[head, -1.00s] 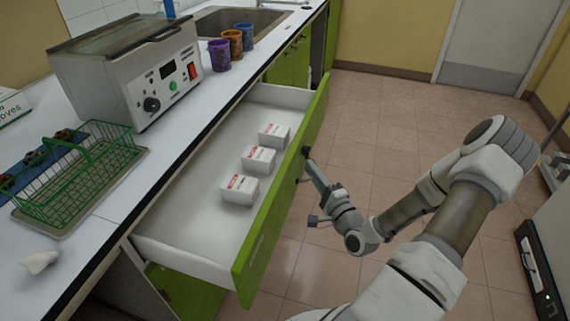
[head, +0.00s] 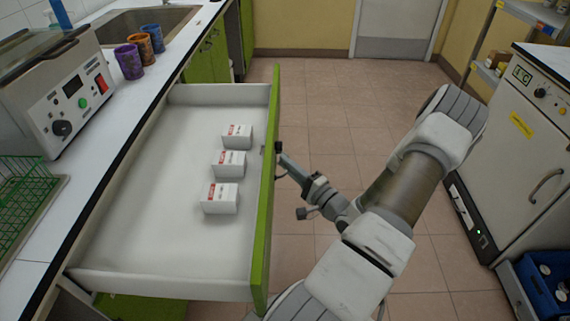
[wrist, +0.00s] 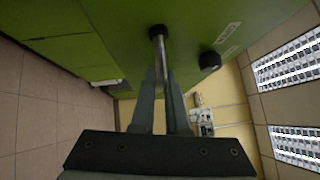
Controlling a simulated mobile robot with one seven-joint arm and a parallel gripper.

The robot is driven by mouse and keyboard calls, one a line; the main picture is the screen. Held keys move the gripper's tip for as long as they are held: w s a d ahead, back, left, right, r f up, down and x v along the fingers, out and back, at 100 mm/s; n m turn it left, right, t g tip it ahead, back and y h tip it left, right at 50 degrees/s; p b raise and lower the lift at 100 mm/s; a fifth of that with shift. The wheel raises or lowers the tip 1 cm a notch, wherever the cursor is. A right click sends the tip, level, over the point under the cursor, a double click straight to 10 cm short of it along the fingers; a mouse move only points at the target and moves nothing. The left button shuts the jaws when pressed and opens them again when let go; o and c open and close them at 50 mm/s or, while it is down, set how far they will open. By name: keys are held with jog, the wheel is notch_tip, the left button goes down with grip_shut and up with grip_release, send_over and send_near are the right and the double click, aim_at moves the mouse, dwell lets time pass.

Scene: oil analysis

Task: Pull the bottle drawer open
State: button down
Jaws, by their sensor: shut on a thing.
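The drawer (head: 265,215) with a green front and white inside stands far out from the counter. Three white boxes with red print lie in a row in it: a far one (head: 237,138), a middle one (head: 229,164) and a near one (head: 220,199). I see no bottles in it. My gripper (head: 277,152) is at the outer face of the green front, right of the boxes. In the wrist view, my gripper's fingers (wrist: 161,80) are closed around a metal handle bar (wrist: 158,35) on the green panel. The handle is hidden in the head view.
The counter (head: 125,95) on the left holds a grey device (head: 60,100), several cups (head: 140,50) and a green wire rack (head: 22,205). A white cabinet unit (head: 525,140) and a blue crate (head: 540,290) stand at the right. Tiled floor (head: 330,110) is clear ahead.

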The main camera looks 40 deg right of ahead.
jog(key=c, duration=1.2)
grip_release()
jog(key=s, duration=0.5)
jog(key=s+f, duration=0.1)
jog(key=s, duration=0.5)
jog(key=s+f, duration=0.1)
jog(key=s, duration=0.5)
jog(key=shift+s+f, duration=0.15)
jog(key=shift+f, duration=0.05)
